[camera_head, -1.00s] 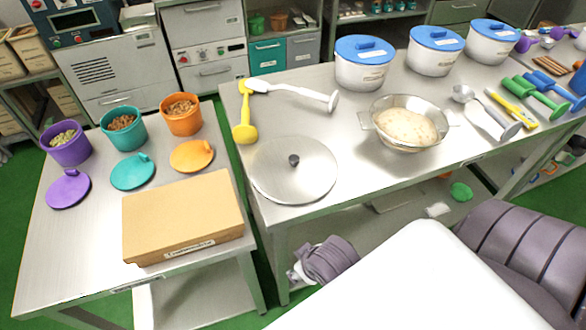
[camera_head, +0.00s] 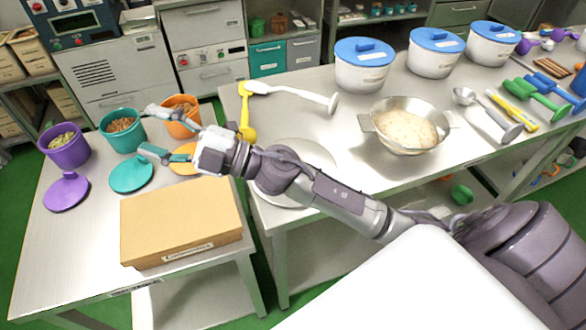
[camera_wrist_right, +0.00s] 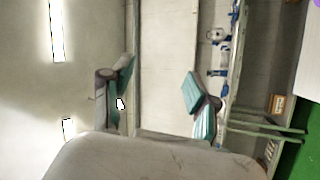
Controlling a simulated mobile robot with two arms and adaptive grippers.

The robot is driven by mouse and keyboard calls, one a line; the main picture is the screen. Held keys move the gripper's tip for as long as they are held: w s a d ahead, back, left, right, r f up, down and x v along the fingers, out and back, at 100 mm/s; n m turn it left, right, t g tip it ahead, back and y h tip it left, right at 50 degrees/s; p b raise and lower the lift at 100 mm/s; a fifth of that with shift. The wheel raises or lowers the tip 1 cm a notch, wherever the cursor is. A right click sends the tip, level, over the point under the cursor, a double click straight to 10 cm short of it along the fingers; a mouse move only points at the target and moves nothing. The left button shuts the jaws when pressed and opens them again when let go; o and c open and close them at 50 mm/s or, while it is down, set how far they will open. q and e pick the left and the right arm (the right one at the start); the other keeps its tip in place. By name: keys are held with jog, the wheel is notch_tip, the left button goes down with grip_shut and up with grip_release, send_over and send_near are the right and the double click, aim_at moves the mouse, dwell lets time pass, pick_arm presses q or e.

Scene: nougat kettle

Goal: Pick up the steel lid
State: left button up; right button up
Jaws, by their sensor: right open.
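The flat round steel lid (camera_head: 317,157) lies on the steel table in the head view. My right forearm passes across it and hides its middle and knob. My right gripper (camera_head: 148,131) is left of the lid, held in front of the teal and orange tubs. It is open and empty, with its two fingers pointing left. The wrist view shows the open fingers (camera_wrist_right: 158,85) with nothing between them, and the lid is not seen there. My left gripper is not in view.
A teal tub (camera_head: 122,129) and an orange tub (camera_head: 180,114) stand by the gripper. A cardboard box (camera_head: 180,222) sits nearer me. A gap separates the tables.

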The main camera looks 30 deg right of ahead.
jog(key=d+f+n+g+h, duration=0.3)
jog(key=f+n+g+h, duration=0.3)
jog(key=f+n+g, duration=0.55)
jog(key=w+d+m+g+h, duration=0.1)
jog(key=d+m+g+h, duration=0.25)
jog(key=d+h, duration=1.4)
jog(key=d+f+y, duration=0.3)
jog(key=d+f+t+y+p, duration=0.1)
jog(key=d+f+y, duration=0.2)
jog(key=d+f, duration=0.1)
jog(key=shift+w+f+m, duration=0.15)
jog(key=shift+f+m, duration=0.05)
jog(key=shift+m, duration=0.2)
jog(key=shift+f+p, duration=0.35)
jog(key=shift+f, duration=0.55)
notch_tip(320, 180, down, 4)
jog(key=shift+r+p, duration=0.2)
jog(key=shift+p, duration=0.75)
jog(key=shift+f, duration=0.45)
grip_shut()
